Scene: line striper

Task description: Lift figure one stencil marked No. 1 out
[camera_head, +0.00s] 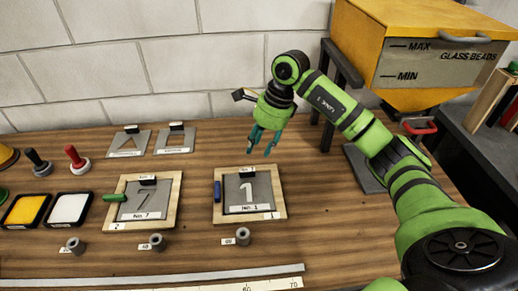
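The No. 1 stencil (238,189), a grey plate with a figure 1, lies in a wooden frame (281,207) in the middle of the bench. A black grip (246,172) sits at its top edge. A blue peg or handle (217,191) is at the frame's left side. My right gripper (261,151) hangs fingers down above and behind the frame, apart from the stencil. Its teal fingers are spread with a gap and nothing shows between them. My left gripper is not in view.
A No. 7 stencil (132,207) lies in a similar frame to the left, with a green handle (114,197). Two grey plates (175,141) lie at the back. A yellow glass bead hopper (395,45) stands back right. Grey rings and a ruler (250,286) lie in front.

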